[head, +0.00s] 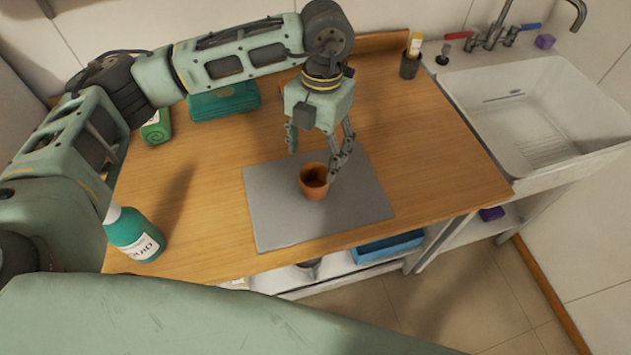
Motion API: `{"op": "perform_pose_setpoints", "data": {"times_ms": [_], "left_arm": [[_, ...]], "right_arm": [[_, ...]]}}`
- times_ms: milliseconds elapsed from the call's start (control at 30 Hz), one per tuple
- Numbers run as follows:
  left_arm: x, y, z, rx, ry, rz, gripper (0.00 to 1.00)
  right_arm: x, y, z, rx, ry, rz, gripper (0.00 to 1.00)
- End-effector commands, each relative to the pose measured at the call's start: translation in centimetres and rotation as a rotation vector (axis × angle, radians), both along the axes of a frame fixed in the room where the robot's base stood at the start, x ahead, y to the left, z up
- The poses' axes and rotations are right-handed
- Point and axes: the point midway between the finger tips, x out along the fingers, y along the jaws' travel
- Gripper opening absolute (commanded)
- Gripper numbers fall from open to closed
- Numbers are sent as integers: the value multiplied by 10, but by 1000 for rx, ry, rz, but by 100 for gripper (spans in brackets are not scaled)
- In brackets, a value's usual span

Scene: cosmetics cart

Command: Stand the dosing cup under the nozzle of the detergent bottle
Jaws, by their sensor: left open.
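A small terracotta-coloured cup (313,186), which seems to be the dosing cup, stands upright on a grey mat (275,222). My left gripper (317,153) points down just behind and above the cup with its fingers spread. The right finger is close beside the cup's rim; I cannot tell whether it touches. A teal bottle (130,232) with a white label, apparently the detergent bottle, stands at the counter's front left. Its white top is partly visible beside my arm; the nozzle cannot be made out clearly. My right gripper is out of view.
A green rolled item (156,128) and a teal box (223,102) lie at the back left. A dark holder (409,66) stands near the white sink (530,105) on the right. Bare wooden counter (205,185) lies between the bottle and the mat.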

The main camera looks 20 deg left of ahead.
Motion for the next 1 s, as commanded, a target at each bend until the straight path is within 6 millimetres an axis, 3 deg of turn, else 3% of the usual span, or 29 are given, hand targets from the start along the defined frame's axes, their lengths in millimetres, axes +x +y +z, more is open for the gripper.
{"op": "perform_pose_setpoints", "data": {"times_ms": [200,333,633,1000], "left_arm": [[-6,0,-27,3,6,-2,67],[-6,0,-45,1,2,-2,67],[-7,0,-53,0,0,-4,67],[-6,0,-52,0,0,-4,34]], "right_arm": [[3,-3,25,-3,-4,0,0],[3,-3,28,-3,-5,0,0],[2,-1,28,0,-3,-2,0],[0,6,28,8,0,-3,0]]}}
